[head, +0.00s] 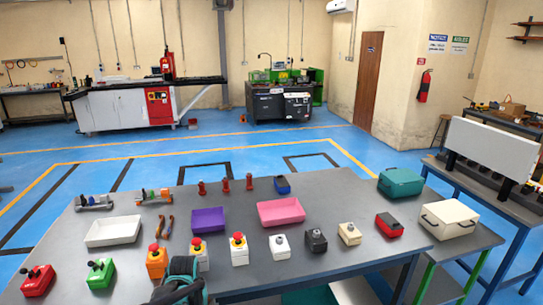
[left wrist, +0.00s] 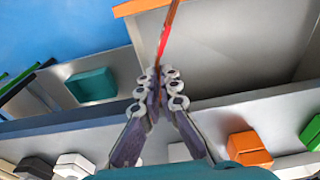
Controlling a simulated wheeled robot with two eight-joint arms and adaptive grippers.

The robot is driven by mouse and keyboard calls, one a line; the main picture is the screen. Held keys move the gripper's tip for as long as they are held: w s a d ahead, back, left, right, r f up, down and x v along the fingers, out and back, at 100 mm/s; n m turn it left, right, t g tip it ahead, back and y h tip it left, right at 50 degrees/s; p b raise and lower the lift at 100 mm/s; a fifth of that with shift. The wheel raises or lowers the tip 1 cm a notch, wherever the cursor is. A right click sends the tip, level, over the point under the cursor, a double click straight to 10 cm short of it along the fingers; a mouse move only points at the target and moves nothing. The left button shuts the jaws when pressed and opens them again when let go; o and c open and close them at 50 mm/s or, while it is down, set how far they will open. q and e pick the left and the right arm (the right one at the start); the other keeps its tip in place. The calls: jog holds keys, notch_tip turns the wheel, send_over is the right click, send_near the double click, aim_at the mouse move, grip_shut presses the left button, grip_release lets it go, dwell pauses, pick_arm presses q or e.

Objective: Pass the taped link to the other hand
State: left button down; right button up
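The taped link (left wrist: 168,32) is a thin copper-orange strip with a red section, seen in the left wrist view. It rises from between the fingertips of my left gripper (left wrist: 157,88), which are closed together on its lower end. In the head view, a dark and teal part of my arm shows at the bottom edge, left of the middle, over the near side of the grey table (head: 340,205). I cannot make out the link or the fingertips there. My right gripper is not in view.
Push-button boxes, including an orange one (head: 157,262) and a white one (head: 239,249), stand along the table's near side. A white tray (head: 113,231), purple tray (head: 208,220) and pink tray (head: 281,212) lie behind. A teal case (head: 400,182) stands at the right.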

pick_arm(q)
jog(key=s+d+f+m, duration=0.3)
jog(key=s+d, duration=0.1)
jog(key=s, duration=0.3)
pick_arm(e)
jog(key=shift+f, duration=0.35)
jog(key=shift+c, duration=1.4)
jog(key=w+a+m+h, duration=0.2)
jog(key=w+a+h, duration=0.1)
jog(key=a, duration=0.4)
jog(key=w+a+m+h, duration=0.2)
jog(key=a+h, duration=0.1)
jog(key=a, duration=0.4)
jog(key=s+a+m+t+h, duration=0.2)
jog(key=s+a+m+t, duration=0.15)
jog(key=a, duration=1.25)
pick_arm(q)
jog(key=w+d+r+m, duration=0.1)
jog(key=w+d+r, duration=0.1)
jog(key=d+r, duration=1)
jog(key=d, duration=0.3)
jog(key=shift+w+d+h, duration=0.3)
jog(key=shift+d, duration=0.1)
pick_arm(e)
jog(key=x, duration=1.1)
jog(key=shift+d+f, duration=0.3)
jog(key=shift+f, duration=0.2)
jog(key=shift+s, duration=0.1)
